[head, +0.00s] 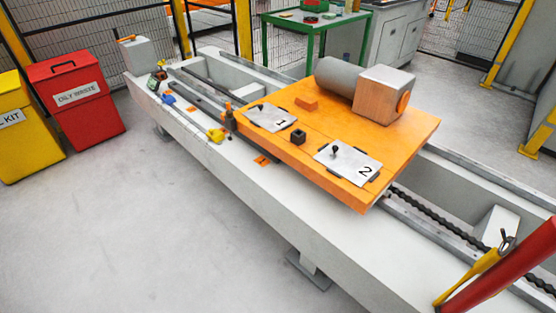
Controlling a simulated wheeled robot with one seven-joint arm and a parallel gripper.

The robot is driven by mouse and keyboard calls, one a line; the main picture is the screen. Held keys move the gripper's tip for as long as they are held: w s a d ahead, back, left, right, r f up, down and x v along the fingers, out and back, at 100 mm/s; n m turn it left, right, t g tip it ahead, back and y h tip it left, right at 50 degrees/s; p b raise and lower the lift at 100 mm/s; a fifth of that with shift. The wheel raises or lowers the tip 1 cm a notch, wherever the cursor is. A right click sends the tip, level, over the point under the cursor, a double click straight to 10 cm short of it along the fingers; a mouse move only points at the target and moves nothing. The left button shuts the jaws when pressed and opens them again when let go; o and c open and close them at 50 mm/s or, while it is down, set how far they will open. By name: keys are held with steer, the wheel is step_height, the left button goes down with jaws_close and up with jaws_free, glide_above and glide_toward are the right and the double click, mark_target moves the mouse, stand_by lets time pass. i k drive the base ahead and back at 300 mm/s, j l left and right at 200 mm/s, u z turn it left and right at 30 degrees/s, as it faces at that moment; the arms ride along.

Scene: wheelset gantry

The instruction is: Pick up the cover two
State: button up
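Cover two (349,162) is a pale flat plate marked "2" with a small dark knob. It lies on the near right part of the orange platform (407,138), with dark edges showing at its sides. A similar cover marked "1" (270,117) lies to its left on the same platform. My gripper is not in view.
A grey cylinder (338,76) and an orange-brown block (382,95) stand at the platform's back. A small dark cube (298,137) sits between the covers. A red and yellow post (495,268) stands at lower right. The floor at lower left (130,230) is clear.

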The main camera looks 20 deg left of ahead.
mark_target(356, 167)
steer(key=u, duration=0.25)
steer(key=i+u, duration=0.45)
steer(key=i, duration=0.95)
